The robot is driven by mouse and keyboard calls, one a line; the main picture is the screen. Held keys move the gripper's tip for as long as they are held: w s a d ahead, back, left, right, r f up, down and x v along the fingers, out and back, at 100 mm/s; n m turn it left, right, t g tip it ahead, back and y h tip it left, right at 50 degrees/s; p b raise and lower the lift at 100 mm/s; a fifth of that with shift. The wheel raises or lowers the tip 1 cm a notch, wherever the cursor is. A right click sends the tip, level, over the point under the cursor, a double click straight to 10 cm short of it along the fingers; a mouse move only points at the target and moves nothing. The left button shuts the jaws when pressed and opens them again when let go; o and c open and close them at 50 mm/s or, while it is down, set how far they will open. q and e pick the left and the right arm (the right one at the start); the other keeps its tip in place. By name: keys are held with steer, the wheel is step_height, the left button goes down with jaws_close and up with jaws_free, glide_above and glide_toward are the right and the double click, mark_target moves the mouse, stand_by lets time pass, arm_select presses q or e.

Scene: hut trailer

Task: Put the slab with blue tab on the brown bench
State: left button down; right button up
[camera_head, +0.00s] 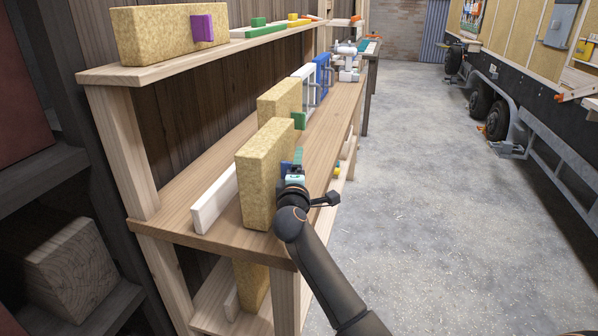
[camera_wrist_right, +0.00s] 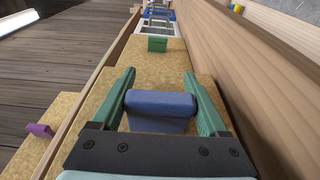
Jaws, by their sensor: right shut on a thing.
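The slab with the blue tab (camera_head: 263,172) is a yellowish, speckled block standing upright on the middle shelf of a wooden rack. Its blue tab (camera_wrist_right: 160,103) faces the aisle. My right gripper (camera_head: 294,172) reaches in from the aisle side. In the right wrist view the green fingers of my right gripper (camera_wrist_right: 160,88) are shut on the blue tab from both sides. In the head view the gripper mostly hides the tab. My left gripper is out of view. I cannot identify a brown bench for certain.
A slab with a green tab (camera_head: 279,99) stands just behind on the middle shelf (camera_head: 178,203). A white board (camera_head: 214,198) is left of the held slab. A slab with a purple tab (camera_head: 160,33) is on the upper shelf. The concrete floor (camera_head: 450,200) is open; a trailer (camera_head: 520,90) stands right.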

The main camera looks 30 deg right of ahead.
steer(key=shift+f, duration=0.3)
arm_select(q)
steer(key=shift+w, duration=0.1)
arm_select(e)
steer(key=shift+f, duration=0.15)
steer(key=o, duration=1.4)
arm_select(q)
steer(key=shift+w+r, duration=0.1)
